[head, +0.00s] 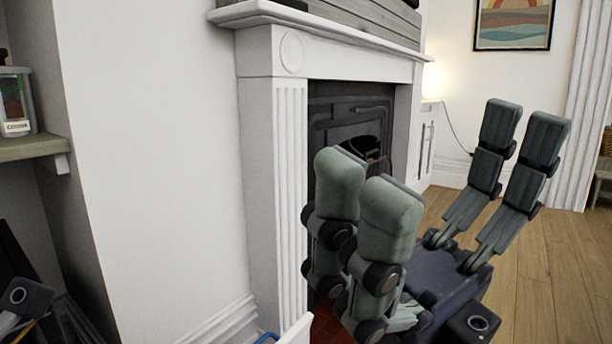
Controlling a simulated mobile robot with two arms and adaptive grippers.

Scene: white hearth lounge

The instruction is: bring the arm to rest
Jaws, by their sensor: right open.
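My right gripper (440,165) fills the lower right of the head view, close to the camera. Its fingers point upward and are spread wide, with pale green pads on the left side and darker fingers on the right. Nothing is between them. It appears in front of the fireplace (290,140) and the wooden floor, apart from both as far as I can tell. A dark part with a round lens, which seems to be of my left gripper (22,300), shows at the lower left edge. Its fingers cannot be made out.
A white mantel (320,30) juts out above the fireplace. A shelf (35,147) at left holds a small lantern-like box (16,100). A white edge with a blue piece (268,338) shows at bottom centre. Open wooden floor (560,260) lies at right, before a curtain (580,110).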

